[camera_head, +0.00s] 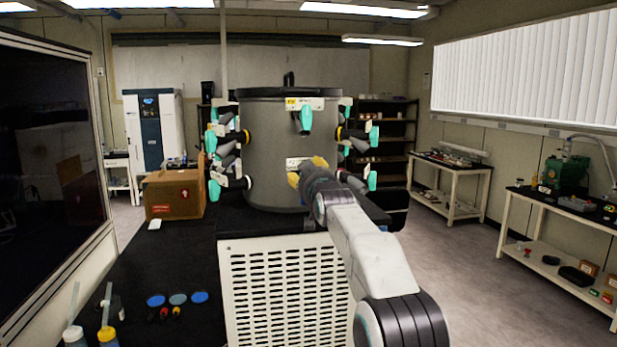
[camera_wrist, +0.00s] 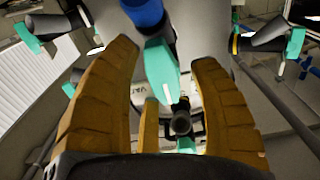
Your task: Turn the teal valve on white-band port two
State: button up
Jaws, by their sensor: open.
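The grey drum (camera_head: 265,150) of the freeze dryer has teal valves on ports around its side. One teal valve (camera_head: 306,117) hangs at the upper front under a yellow-and-white label. Below it, a white label (camera_head: 295,162) shows on the drum beside my gripper (camera_head: 306,173), which hides the port behind it. In the wrist view, my gripper (camera_wrist: 168,62) has its yellow fingers spread. A teal valve handle (camera_wrist: 161,68) lies in the gap between them, with space on either side. A blue part (camera_wrist: 144,12) adjoins its upper end. I cannot read the port number.
More valves crowd the drum's left side (camera_head: 226,145) and right side (camera_head: 360,140). A cardboard box (camera_head: 174,194) stands left on the black bench (camera_head: 185,255). A white perforated panel (camera_head: 280,290) is below the drum. Side tables stand at right, with open floor (camera_head: 465,275) before them.

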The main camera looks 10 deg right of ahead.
jog(key=shift+s, duration=0.1)
jog(key=s, duration=1.1)
jog(key=shift+s, duration=0.4)
dwell(0.4)
jog(key=s+f+g, duration=0.6)
jog(key=s+f, duration=0.1)
jog(key=f, duration=0.6)
jog(key=s+f+g, duration=0.5)
jog(key=s+f, duration=0.1)
jog(key=f, duration=0.7)
jog(key=s+f+g+b, duration=0.1)
jog(key=s+f+g, duration=0.1)
jog(key=s, duration=2.7)
jog(key=shift+s+a+f, duration=0.25)
jog(key=shift+a+f, duration=0.05)
jog(key=shift+f, duration=0.1)
